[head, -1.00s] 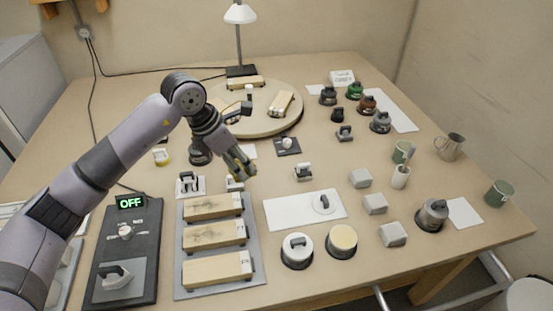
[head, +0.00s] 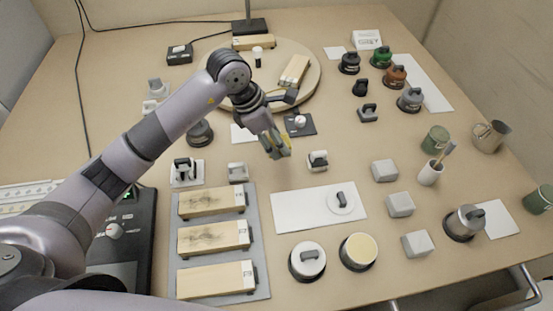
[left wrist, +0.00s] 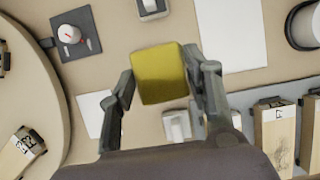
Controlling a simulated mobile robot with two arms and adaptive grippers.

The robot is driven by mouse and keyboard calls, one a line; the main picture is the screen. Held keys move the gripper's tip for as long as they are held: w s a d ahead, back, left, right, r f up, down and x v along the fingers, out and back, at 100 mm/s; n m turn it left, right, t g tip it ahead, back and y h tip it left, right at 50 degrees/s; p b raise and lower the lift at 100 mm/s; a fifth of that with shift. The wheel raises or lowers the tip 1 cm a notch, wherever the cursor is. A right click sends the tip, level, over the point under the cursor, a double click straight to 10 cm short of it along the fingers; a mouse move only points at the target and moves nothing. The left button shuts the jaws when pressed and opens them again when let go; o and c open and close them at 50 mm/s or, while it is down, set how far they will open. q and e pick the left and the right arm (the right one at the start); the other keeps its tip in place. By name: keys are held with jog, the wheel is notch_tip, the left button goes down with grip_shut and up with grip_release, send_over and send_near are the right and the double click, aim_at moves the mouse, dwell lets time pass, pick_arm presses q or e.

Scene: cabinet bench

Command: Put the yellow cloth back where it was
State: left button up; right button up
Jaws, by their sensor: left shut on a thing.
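My left gripper (head: 276,148) is shut on the yellow cloth (left wrist: 158,75), a small squarish pad between its fingers. In the head view only bits of yellow show at the fingertips. The gripper hangs over the middle of the bench, between a dark square plate with a white knob (head: 299,122) and a small white-and-grey item (head: 317,160). The cloth appears held above the bench top. My right gripper is not in view.
Wooden blocks (head: 214,237) lie on a grey tray at front left. A white sheet with a round lid (head: 285,212) lies in front. Grey blocks (head: 400,205), dark-based pots (head: 465,222) and mugs stand at right. A round board (head: 310,92) with blocks is behind.

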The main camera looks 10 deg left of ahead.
pick_arm(q)
notch_tip(320, 180, down, 5)
notch_tip(320, 180, down, 4)
jog(key=shift+f, duration=0.1)
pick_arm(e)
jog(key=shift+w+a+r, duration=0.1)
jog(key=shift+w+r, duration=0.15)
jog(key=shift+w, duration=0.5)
pick_arm(q)
jog(key=shift+f, duration=0.15)
jog(key=o, duration=1)
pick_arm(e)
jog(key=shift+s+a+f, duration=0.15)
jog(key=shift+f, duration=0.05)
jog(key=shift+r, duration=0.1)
